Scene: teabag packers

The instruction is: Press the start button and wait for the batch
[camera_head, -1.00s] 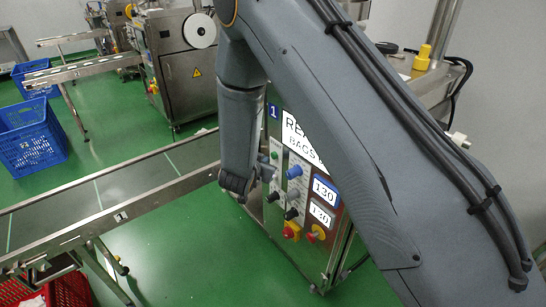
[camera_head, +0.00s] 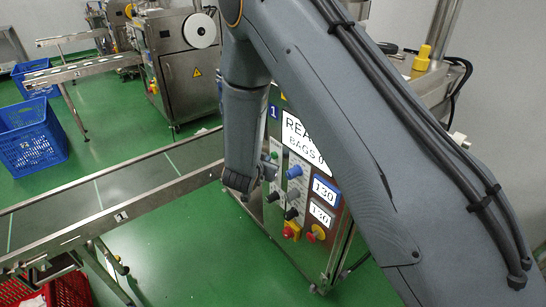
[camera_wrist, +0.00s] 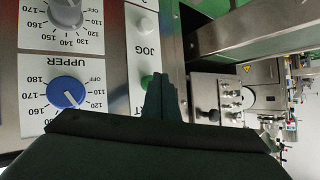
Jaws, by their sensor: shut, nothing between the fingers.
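The machine's control panel (camera_head: 283,195) faces my arm, with a screen (camera_head: 304,142) above it whose visible text begins "REA" and "BAGS 0"; my arm hides the rest. A green button (camera_head: 274,155) is high on the panel's left. It also shows in the wrist view (camera_wrist: 146,82), partly covered by my fingers, with its label mostly hidden. My gripper (camera_head: 268,170) is shut and empty, just in front of the panel by this button. In the wrist view my closed fingertips (camera_wrist: 161,82) overlap the button's right edge; I cannot tell whether they touch it.
A white JOG button (camera_wrist: 146,24) and a blue UPPER knob (camera_wrist: 67,92) are close to my fingers. Red-and-yellow controls (camera_head: 290,230) sit low on the panel. A conveyor (camera_head: 120,190) runs left of the machine. Blue crates (camera_head: 30,138) and a red crate (camera_head: 68,292) stand on the floor.

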